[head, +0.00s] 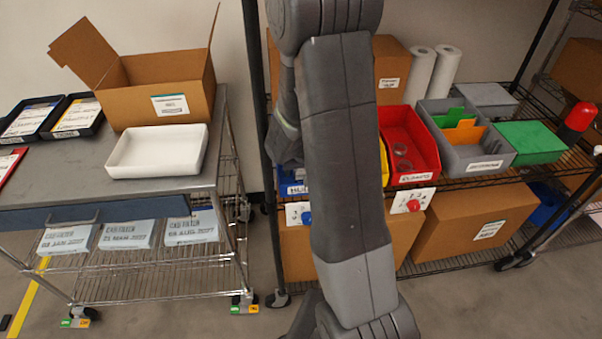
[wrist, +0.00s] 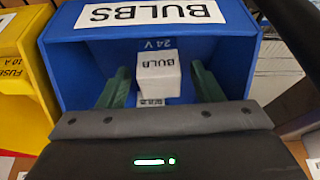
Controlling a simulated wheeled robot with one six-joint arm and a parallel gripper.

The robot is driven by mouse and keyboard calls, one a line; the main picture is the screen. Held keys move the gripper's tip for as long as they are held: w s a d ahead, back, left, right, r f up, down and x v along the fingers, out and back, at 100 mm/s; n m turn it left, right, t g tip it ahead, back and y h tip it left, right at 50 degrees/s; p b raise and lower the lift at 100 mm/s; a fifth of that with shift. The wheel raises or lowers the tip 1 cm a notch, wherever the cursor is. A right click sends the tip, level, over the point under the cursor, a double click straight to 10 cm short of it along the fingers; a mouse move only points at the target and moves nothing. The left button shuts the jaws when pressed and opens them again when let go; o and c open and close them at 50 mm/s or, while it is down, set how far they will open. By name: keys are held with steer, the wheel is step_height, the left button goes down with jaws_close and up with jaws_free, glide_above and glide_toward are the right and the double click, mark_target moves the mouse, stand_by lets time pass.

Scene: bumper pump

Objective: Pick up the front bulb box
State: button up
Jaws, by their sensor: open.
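The bulb box (wrist: 158,72) is a small white box marked BULB. It sits inside the blue bin (wrist: 85,70) labelled BULBS in the wrist view. My gripper (wrist: 156,90) reaches into the bin with its green fingers apart, one on each side of the box. I cannot tell whether either finger touches it. A further white label shows low behind the bar of my gripper, partly hidden. In the head view a piece of the blue bin (head: 292,184) shows beside my arm. My arm hides the rest of the bin, and my gripper is out of sight there.
A yellow fuse bin (wrist: 22,75) stands left of the blue bin. A red bin (head: 425,150), a grey bin (head: 505,152) and a green bin (head: 530,140) stand along the shelf. A steel cart (head: 70,180) with a cardboard box (head: 185,95) and white tray (head: 197,155) is at left.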

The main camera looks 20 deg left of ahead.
steer(key=shift+c, duration=0.4)
steer(key=c, duration=1)
steer(key=shift+r, duration=0.1)
